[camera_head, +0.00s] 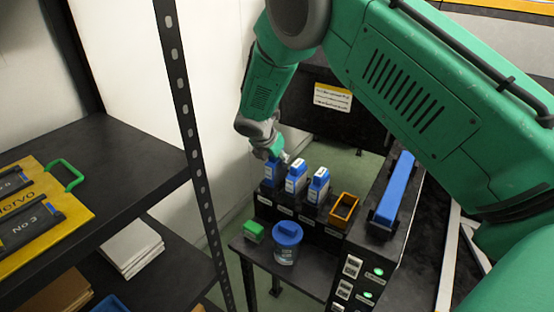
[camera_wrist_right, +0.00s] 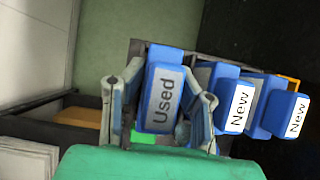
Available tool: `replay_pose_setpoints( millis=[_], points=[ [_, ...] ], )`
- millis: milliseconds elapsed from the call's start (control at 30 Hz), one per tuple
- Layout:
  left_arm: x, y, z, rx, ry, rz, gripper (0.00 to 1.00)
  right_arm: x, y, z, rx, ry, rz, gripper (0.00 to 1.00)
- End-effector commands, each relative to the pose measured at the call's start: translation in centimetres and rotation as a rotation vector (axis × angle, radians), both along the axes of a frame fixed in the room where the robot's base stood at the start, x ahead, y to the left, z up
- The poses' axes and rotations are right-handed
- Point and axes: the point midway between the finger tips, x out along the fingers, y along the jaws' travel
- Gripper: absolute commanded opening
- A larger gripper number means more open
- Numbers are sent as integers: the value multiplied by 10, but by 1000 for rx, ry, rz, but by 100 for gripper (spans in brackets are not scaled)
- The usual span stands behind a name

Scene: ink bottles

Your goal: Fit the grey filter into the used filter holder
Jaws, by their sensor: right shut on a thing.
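The used filter (camera_wrist_right: 163,98) is a blue block with a grey label reading "Used". In the head view it is the leftmost blue block (camera_head: 271,175) in the row on the black rack (camera_head: 314,232). My right gripper (camera_head: 280,157) is above it, and in the wrist view its two fingers (camera_wrist_right: 163,88) are shut on the filter's sides. I cannot tell whether the filter's base is seated or lifted. An orange-framed slot (camera_head: 344,209) is at the right end of the row. The rack's small labels are unreadable. My left gripper is out of view.
Two blue filters with white "New" labels (camera_head: 296,178) (camera_head: 317,186) stand right of the held one. A blue-lidded jar (camera_head: 286,245) and a green box (camera_head: 254,232) are in front. A long blue bar (camera_head: 394,190) lies right. A shelf post (camera_head: 185,110) stands left.

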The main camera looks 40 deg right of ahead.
Motion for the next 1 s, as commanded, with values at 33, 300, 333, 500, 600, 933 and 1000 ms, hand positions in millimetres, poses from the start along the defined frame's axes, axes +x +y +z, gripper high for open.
replay_pose_setpoints(
  millis=[33,300,333,500,600,933,1000],
  points=[
    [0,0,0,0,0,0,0,0,0,0,0,0,0,0],
    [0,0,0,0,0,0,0,0,0,-7,0,1,-1,0],
    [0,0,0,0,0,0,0,0,0,-8,0,1,-1,0],
    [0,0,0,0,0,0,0,0,0,-12,0,1,-1,0],
    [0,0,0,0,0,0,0,0,0,-12,0,0,0,0],
    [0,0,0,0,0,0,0,0,0,-12,0,0,0,50],
    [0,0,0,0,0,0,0,0,0,-12,0,0,0,50]
  ],
)
